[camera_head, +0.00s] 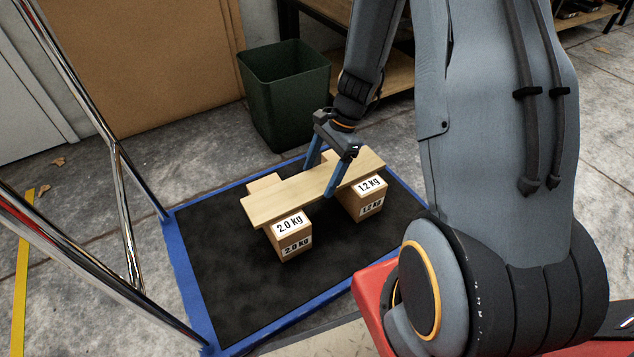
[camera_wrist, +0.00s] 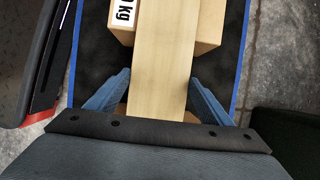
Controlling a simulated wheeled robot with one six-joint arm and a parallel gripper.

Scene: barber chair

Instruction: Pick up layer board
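The layer board (camera_head: 292,196) is a flat, pale wooden plank. It lies across two cardboard boxes, one marked 2.0 Kg (camera_head: 291,243) and one marked 1.2 Kg (camera_head: 368,205). My gripper (camera_head: 324,178) is above the board, with its two blue fingers spread on either side of the board's width. In the wrist view the board (camera_wrist: 163,60) runs between the open fingers (camera_wrist: 160,98), with a visible gap on each side. A box shows under the board there. Whether the fingertips reach below the board's edges is unclear.
The boxes stand on a black mat (camera_head: 230,290) with a blue border. A dark green bin (camera_head: 285,95) stands behind it. Chrome tubes (camera_head: 125,200) rise at the left. A large cardboard panel (camera_head: 150,70) and a wooden shelf (camera_head: 400,75) are at the back.

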